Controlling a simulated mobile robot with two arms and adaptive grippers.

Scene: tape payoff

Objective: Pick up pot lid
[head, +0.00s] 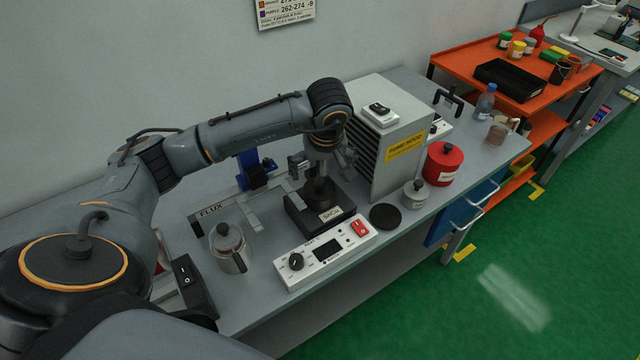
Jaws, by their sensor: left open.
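A dark, round lid-like piece (318,191) sits on top of a small black pot unit (328,222) with a pale label, in the middle of the bench. My left gripper (321,168) points down directly above this piece. Its fingers are spread to either side, and no object shows held between them. I cannot tell whether the fingers touch the piece, as the gripper and wrist cover its upper part. My right gripper does not show.
A white control box (327,252) stands in front of the pot. A grey vented cabinet (408,150) stands close on the right. A black disc (385,217), grey canister (416,194) and red canister (443,163) lie further right.

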